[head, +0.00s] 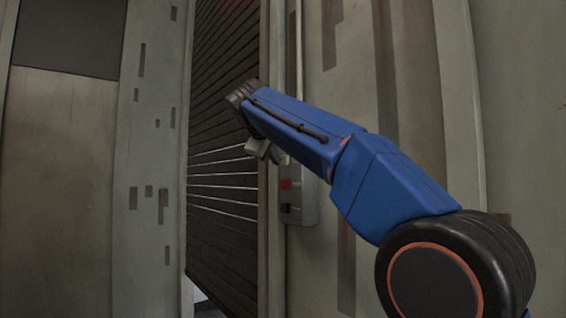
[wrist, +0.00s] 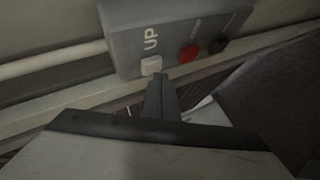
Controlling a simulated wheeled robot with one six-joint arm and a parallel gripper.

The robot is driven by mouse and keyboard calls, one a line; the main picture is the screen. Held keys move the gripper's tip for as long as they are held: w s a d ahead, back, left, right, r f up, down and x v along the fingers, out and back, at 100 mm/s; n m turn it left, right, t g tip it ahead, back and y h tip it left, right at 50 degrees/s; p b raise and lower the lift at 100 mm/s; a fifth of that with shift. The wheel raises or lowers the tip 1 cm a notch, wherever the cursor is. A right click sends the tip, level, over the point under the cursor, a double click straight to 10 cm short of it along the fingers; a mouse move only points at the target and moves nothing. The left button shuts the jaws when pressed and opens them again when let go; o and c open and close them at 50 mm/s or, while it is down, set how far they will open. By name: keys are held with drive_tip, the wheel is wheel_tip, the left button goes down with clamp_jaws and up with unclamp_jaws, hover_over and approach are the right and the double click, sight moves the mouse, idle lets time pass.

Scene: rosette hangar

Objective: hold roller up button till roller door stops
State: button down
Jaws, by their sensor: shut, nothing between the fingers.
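The roller door (head: 222,165) is a dark slatted shutter in the head view. Its lower edge shows at bottom left with a small gap beneath, and light lines show between some slats. A grey control box (head: 304,203) is on the wall right of the door. In the wrist view the control box (wrist: 125,38) carries a pale button (wrist: 151,66) marked UP. My gripper (wrist: 160,78) is shut and empty, its tips at or just beside the UP button; I cannot tell whether they touch. In the head view my arm hides that button.
A red button (wrist: 188,52) and a black button (wrist: 217,45) sit beside the UP button on the same box. A pale conduit (wrist: 50,62) runs into the box. Wall panels (head: 155,120) stand left of the door.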

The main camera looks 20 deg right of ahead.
drive_tip(key=shift+s+a, duration=0.15)
drive_tip(key=shift+a, duration=0.25)
drive_tip(key=shift+s+a, duration=0.25)
drive_tip(key=shift+a, duration=0.55)
drive_tip(key=shift+s+a, duration=0.25)
drive_tip(key=shift+a, duration=0.55)
drive_tip(key=shift+s+a, duration=0.25)
drive_tip(key=shift+a, duration=0.55)
drive_tip(key=s+d+f+m+g+y, duration=0.2)
drive_tip(key=s+d+f, duration=0.1)
drive_tip(key=s+f, duration=1.1)
drive_tip(key=s+d+f+m+g+y, duration=0.2)
drive_tip(key=s+f, duration=1.1)
drive_tip(key=f, duration=1.1)
drive_tip(key=s+d+f+m+g+y, duration=0.2)
drive_tip(key=s+d+f+m, duration=0.1)
drive_tip(key=s+f, duration=1.1)
wheel_tip(320, 180, down, 5)
drive_tip(key=shift+s+d+f+m+y, duration=0.1)
drive_tip(key=shift+s+d+m+y, duration=0.3)
drive_tip(key=shift+m, duration=0.1)
